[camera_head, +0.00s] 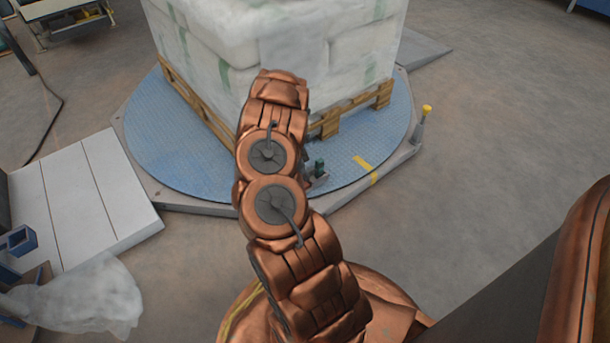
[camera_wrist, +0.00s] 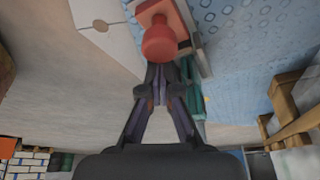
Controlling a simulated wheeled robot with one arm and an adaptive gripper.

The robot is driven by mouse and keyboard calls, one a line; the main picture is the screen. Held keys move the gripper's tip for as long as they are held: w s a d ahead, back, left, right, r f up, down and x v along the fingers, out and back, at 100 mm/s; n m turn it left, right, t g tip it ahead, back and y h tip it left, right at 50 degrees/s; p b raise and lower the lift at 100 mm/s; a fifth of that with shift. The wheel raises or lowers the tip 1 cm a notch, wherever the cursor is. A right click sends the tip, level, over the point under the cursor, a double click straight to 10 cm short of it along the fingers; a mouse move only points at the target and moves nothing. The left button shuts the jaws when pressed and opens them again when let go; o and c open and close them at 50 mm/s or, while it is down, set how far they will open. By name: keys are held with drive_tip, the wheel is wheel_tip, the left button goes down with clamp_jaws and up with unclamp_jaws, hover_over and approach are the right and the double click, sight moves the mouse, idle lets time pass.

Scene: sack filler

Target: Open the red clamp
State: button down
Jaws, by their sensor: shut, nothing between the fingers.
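The red clamp (camera_wrist: 160,40) shows in the wrist view as a rounded red knob in front of a flat red part, at the edge of the blue turntable. My gripper (camera_wrist: 158,78) is shut and empty, with its dark fingertips right at the near end of the knob. I cannot tell whether they touch it. In the head view my arm hides the clamp and the gripper.
A blue round turntable (camera_head: 155,145) carries a wooden pallet (camera_head: 200,105) stacked with wrapped white sacks (camera_head: 235,45). A post with a yellow top (camera_head: 426,111) stands at its right edge. White panels (camera_head: 85,195) lie at left. The floor at right is clear.

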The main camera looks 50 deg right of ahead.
drive_tip(key=p+v, duration=0.3)
drive_tip(key=v, duration=0.7)
drive_tip(key=shift+p, duration=0.3)
drive_tip(key=shift+s+d, duration=0.1)
drive_tip(key=shift+d, duration=0.05)
